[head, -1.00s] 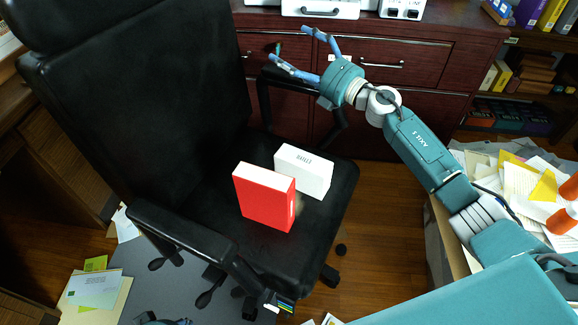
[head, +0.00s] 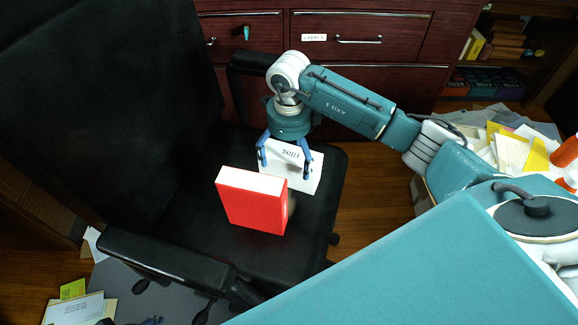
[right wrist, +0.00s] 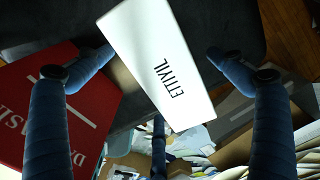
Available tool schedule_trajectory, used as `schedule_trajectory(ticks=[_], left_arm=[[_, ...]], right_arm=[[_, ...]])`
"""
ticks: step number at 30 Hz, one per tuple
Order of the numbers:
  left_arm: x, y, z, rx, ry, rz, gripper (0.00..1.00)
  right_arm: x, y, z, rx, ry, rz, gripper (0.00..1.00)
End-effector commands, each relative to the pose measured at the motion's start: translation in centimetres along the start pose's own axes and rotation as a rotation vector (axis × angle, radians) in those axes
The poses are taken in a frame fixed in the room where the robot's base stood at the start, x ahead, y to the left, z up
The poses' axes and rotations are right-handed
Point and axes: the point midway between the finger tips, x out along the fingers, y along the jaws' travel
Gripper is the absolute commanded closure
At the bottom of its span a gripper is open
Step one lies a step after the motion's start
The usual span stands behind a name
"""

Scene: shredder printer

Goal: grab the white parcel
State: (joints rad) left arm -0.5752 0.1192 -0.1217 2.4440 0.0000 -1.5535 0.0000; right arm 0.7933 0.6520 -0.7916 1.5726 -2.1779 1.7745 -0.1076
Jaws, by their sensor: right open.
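The white parcel (head: 287,153) stands on the black chair seat, behind the red box; dark lettering is on its top. My right gripper (head: 285,173) is over it, pointing down, with its blue fingers spread on either side of the parcel. In the right wrist view the parcel (right wrist: 158,66) lies between the open fingers (right wrist: 160,53), with gaps visible on both sides. Whether any finger touches it cannot be told. My left gripper is not in view.
A red box (head: 252,205) stands close in front of the parcel on the seat (head: 185,200). The chair's armrest (head: 165,260) and tall backrest (head: 110,100) are on the left. A drawer cabinet (head: 385,55) is behind. Papers (head: 510,150) lie at the right.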

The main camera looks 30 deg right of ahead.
Motion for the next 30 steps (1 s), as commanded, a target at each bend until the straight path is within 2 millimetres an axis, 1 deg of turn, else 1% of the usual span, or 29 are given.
schedule_trajectory(ticks=[1,6,8,10,15,18,25,29,30], left_arm=[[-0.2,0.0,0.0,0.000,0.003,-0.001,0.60],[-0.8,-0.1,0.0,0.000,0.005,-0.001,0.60],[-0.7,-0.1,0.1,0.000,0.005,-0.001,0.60],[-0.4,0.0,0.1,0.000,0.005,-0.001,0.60],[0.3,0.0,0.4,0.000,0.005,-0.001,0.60],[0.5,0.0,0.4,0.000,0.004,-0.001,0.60],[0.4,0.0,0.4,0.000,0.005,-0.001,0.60],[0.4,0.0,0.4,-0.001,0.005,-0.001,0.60],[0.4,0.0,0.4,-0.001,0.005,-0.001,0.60]], right_arm=[[0.8,0.1,0.0,0.000,0.000,0.002,0.06],[1.8,0.1,0.1,0.000,-0.003,0.001,0.06],[2.2,0.1,0.1,0.000,-0.002,0.002,0.06],[3.0,0.1,0.1,0.000,-0.001,0.004,0.06],[5.7,0.2,0.2,0.001,-0.002,0.004,0.06],[6.7,0.1,0.2,0.000,-0.003,0.003,0.06],[6.8,0.1,0.2,0.000,-0.004,0.001,0.06],[6.8,0.1,0.2,0.000,-0.004,0.001,0.32],[6.8,0.1,0.2,0.000,-0.004,0.001,0.40]])
